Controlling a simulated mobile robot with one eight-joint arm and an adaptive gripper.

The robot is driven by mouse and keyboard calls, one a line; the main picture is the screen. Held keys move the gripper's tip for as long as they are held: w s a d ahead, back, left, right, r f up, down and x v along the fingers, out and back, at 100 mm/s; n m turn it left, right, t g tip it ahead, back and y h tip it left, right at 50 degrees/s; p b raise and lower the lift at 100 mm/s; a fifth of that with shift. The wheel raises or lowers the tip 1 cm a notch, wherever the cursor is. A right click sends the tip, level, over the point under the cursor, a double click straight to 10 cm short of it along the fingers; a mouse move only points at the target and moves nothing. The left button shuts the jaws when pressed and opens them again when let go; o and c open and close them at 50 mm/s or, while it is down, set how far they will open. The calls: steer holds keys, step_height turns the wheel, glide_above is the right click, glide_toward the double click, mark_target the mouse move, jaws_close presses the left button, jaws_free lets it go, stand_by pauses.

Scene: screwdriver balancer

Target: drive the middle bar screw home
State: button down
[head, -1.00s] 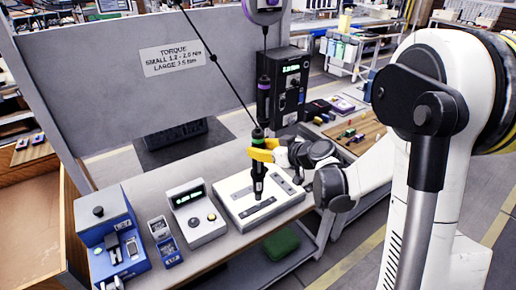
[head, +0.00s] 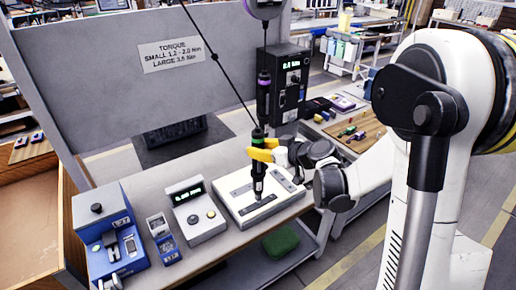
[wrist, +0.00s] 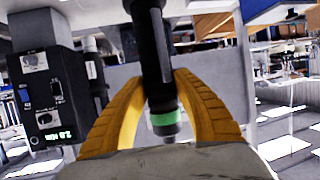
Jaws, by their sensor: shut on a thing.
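My gripper (head: 262,149) has yellow fingers closed around a black screwdriver with a green band (head: 258,134), which hangs from a slanting cable. The screwdriver stands upright, its lower end over the white plate (head: 237,208) and close to the middle dark bar. The tip and the screw under it are too small to make out, so I cannot tell whether they touch. In the wrist view the fingers stand on either side of the screwdriver (wrist: 155,60), its green band (wrist: 165,119) between them. The dark bars (head: 260,205) lie on the plate.
A grey torque meter (head: 197,212) and a blue screw feeder (head: 104,235) stand left of the plate. A second screwdriver with a purple band (head: 264,85) hangs behind, near a black controller (head: 283,80). A green bin (head: 280,242) sits below the bench front.

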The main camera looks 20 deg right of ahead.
steer(key=shift+f, duration=0.2)
steer(key=shift+f+b, duration=0.6)
steer(key=shift+b, duration=0.15)
steer(key=shift+s+f+b, duration=0.15)
steer(key=shift+f+b, duration=0.75)
steer(key=shift+f, duration=0.05)
stand_by(1.3)
steer(key=shift+r, duration=0.15)
steer(key=shift+r+p, duration=2.1)
steer(key=shift+r, duration=0.8)
